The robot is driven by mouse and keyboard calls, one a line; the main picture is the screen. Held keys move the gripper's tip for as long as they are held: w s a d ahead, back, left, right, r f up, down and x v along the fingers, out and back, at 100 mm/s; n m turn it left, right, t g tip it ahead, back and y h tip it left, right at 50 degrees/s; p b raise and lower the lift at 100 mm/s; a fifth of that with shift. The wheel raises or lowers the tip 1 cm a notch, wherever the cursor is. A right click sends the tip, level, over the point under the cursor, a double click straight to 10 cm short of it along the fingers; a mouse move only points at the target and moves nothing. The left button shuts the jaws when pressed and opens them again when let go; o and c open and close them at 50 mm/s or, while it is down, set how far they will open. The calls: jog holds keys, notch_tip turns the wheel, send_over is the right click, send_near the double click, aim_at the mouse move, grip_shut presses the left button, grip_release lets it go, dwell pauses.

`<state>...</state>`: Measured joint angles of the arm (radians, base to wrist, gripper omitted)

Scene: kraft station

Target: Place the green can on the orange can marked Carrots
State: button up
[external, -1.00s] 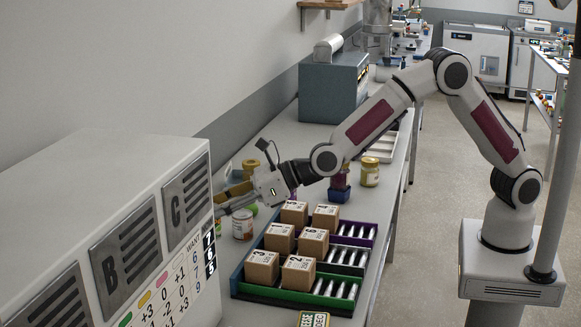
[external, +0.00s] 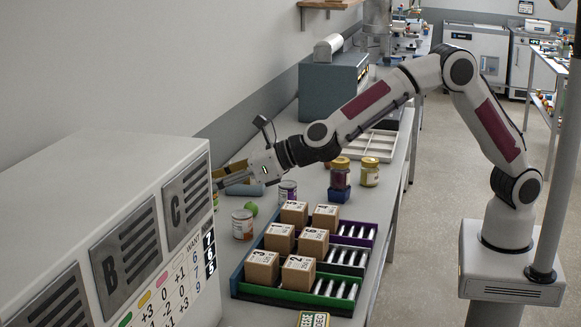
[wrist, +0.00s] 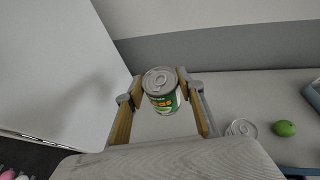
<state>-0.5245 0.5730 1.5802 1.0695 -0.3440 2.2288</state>
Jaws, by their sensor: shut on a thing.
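My gripper (external: 219,181) is shut on the green can (wrist: 163,101), which shows upright between the fingers in the wrist view, with its grey lid on top. In the external view the held can is mostly hidden behind the cabinet edge and fingers. A can with an orange-red label (external: 242,225) stands on the bench below and right of my gripper; the word Carrots cannot be read. In the wrist view a grey can lid (wrist: 241,128), probably the same can, shows right of and below the held can.
A green lime-like fruit (external: 251,209) lies beside the orange-labelled can. A purple-labelled can (external: 288,190) stands further back. Trays with several boxes (external: 297,271) lie to the right. A large white cabinet (external: 120,220) stands close on the left. Jars (external: 370,173) stand behind.

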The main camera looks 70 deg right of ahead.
jog(key=shift+w+d+r+m, duration=0.2)
jog(key=shift+d+r+m, duration=0.1)
jog(key=shift+d+r, duration=0.25)
jog(key=d+r+m+h, duration=0.3)
jog(key=d+h, duration=0.1)
jog(key=d, duration=0.3)
jog(key=m+g+h, duration=0.1)
jog(key=m+h, duration=0.2)
jog(key=h, duration=0.1)
send_over(246, 215)
notch_tip(246, 215, down, 2)
jog(key=shift+f, duration=0.1)
notch_tip(246, 215, down, 6)
jog(key=shift+f, duration=0.15)
jog(key=shift+f, duration=1.9)
jog(key=shift+f, duration=0.1)
